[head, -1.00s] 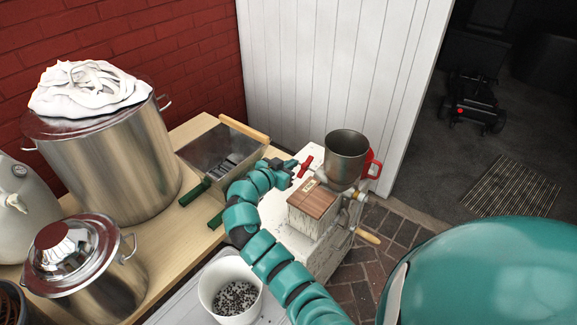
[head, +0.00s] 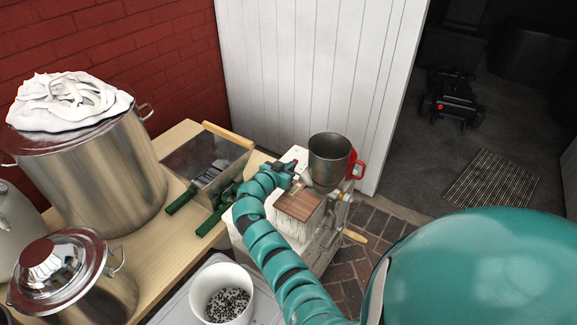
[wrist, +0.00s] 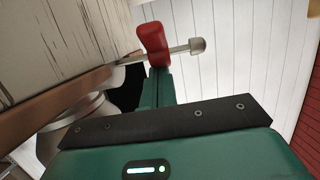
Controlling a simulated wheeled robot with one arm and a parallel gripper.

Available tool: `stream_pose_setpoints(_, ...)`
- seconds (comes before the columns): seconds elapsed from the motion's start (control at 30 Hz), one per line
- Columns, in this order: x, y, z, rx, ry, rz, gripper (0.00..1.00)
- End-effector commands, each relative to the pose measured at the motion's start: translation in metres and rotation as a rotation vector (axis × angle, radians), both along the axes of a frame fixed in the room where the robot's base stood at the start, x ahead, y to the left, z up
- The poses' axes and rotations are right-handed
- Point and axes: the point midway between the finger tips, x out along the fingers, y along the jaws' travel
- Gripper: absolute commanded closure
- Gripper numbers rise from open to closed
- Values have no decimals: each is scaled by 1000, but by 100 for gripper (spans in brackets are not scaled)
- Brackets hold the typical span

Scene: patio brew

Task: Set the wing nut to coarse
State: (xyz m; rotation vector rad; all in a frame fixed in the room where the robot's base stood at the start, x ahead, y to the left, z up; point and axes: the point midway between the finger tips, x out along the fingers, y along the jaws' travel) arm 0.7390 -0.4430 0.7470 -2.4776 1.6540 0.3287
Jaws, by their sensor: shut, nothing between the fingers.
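A red winged piece, apparently the wing nut (wrist: 153,42), sits on a metal rod with a pale rounded end (wrist: 197,45) in the wrist view. In the head view the red wing nut (head: 291,163) is small and partly hidden by my gripper (head: 286,177). It is at the back left of the white mill (head: 318,235), beyond the wooden lid (head: 300,203). My gripper (wrist: 158,76) is shut and empty. Its green tip overlaps the lower end of the red piece in the wrist view; whether they touch I cannot tell. No setting marks can be read.
A metal cup (head: 329,158) with a red handle stands just right of my gripper. A wooden-handled crank (head: 355,236) sticks out at the mill's right.

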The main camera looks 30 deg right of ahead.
Motion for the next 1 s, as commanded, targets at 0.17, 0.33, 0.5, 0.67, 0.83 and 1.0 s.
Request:
stream_pose_setpoints(0.17,0,0,0,0,-1,0,100)
stream_pose_setpoints(0.33,0,-1,1,9,2,-1,100)
stream_pose_setpoints(0.5,1,-2,3,45,14,-1,100)
stream_pose_setpoints(0.67,1,-3,3,64,23,-1,100)
stream_pose_setpoints(0.83,1,-3,3,90,34,-1,100)
stream_pose_setpoints(1.0,1,-4,3,119,47,-3,100)
